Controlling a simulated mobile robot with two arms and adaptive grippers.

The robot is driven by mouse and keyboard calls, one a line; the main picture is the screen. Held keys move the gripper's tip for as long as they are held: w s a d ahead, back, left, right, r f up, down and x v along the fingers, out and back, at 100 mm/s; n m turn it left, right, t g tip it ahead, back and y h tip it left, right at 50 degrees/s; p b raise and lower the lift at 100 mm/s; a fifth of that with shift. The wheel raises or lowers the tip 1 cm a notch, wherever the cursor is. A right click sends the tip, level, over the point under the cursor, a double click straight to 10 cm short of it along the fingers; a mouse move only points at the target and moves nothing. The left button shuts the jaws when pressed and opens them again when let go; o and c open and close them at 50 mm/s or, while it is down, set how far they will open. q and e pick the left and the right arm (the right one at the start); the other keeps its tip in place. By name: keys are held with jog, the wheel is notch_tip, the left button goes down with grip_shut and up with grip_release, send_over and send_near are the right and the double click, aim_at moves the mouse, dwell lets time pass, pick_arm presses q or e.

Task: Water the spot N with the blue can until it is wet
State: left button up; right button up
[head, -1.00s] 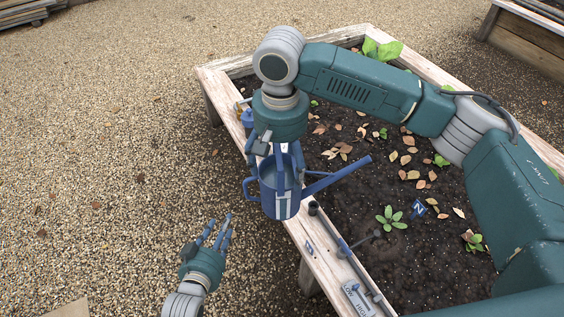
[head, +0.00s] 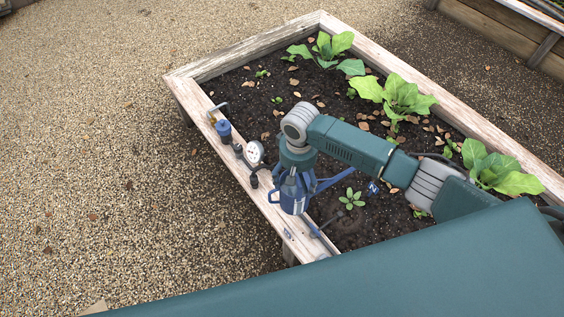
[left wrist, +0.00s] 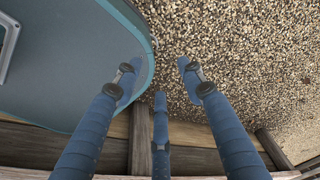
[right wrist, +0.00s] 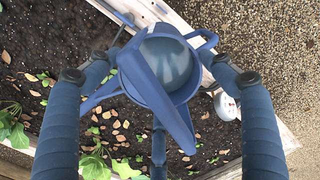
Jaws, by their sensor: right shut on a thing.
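The blue can (head: 294,201) is upright over the near-left rim of the raised bed, its spout pointing right over the soil. My right gripper (head: 292,178) is shut on it from above. In the right wrist view the can (right wrist: 166,95) sits between the fingers, with a smooth grey-blue surface inside its opening. The small blue N tag (head: 373,188) stands in the soil to the right of the spout tip, beside a small green plant (head: 352,199). No water stream shows. My left gripper (left wrist: 155,75) is open and empty above gravel, outside the head view.
The wooden bed rim (head: 205,115) carries a round gauge (head: 254,153), a blue fitting (head: 224,130) and a dark tool (head: 325,226) near the can. Large leafy plants (head: 400,95) grow along the far side. Gravel (head: 90,170) lies open to the left.

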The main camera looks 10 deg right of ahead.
aim_at(308, 184)
jog(key=shift+s+d+f+p, duration=0.1)
jog(key=shift+s+d+p, duration=0.55)
jog(key=shift+d, duration=0.2)
pick_arm(q)
jog(key=s+a+g, duration=0.1)
jog(key=s, duration=0.4)
pick_arm(e)
jog(key=shift+f, duration=0.2)
jog(key=f+y+b, duration=0.1)
jog(key=f+b, duration=0.1)
jog(key=b, duration=0.2)
jog(key=d+f+y+b, duration=0.1)
jog(key=f+b, duration=0.1)
jog(key=b, duration=0.2)
jog(key=shift+s+y, duration=0.1)
jog(key=shift+y, duration=0.3)
pick_arm(q)
notch_tip(308, 184, down, 7)
pick_arm(e)
jog(key=shift+d+y, duration=0.1)
jog(key=shift+y, duration=0.4)
pick_arm(q)
jog(key=shift+w+f, duration=0.1)
jog(key=shift+a, duration=0.1)
dwell(0.9)
